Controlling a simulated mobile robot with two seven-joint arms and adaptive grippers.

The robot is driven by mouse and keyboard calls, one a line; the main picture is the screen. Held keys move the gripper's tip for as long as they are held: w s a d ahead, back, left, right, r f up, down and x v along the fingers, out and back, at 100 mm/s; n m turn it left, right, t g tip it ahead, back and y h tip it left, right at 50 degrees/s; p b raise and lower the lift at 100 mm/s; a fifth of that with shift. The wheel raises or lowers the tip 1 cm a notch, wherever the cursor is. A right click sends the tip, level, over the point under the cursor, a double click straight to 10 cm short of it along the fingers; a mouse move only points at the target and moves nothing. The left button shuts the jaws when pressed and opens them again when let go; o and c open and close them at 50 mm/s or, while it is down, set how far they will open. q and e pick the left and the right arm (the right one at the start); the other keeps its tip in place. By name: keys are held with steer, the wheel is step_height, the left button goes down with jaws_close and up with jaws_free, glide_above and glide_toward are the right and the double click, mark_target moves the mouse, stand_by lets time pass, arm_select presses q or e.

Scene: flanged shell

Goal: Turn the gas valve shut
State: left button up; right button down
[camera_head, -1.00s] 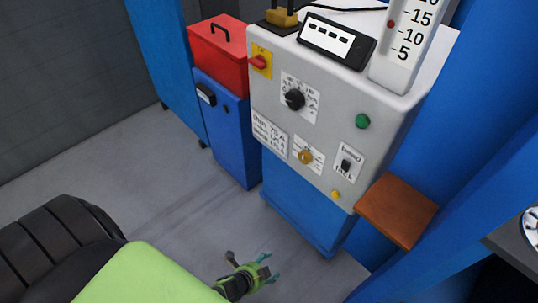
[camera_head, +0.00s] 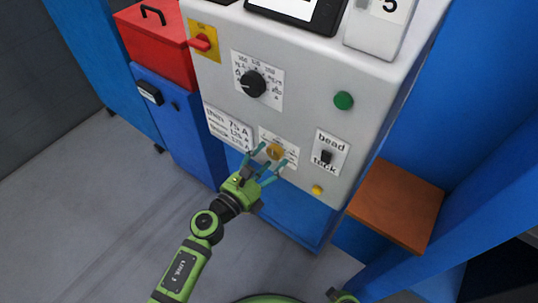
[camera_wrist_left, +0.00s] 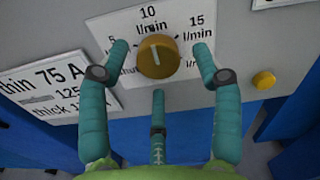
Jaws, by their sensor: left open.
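The gas valve is a round yellow-brown knob (camera_head: 274,151) on the lower front of the white machine panel, on a white scale label. In the left wrist view the knob (camera_wrist_left: 158,56) has a pointer line aimed roughly up, near the 10 l/min mark. My left gripper (camera_head: 266,160) is in front of the knob, fingers spread open. In the left wrist view its teal fingers (camera_wrist_left: 160,72) stand left, right and below the knob. I cannot tell whether any fingertip touches it. My right gripper is not clearly in view.
A black dial (camera_head: 252,84), a green button (camera_head: 344,100), a bead/tack switch (camera_head: 326,157) and a small yellow button (camera_head: 317,190) are on the same panel. A brown shelf (camera_head: 396,204) juts out at the right. A red box (camera_head: 158,42) stands at the left.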

arm_select(q)
steer(key=shift+w+d, duration=0.45)
steer(key=shift+w, duration=0.15)
steer(key=c, duration=1.1)
steer(key=shift+c, duration=0.2)
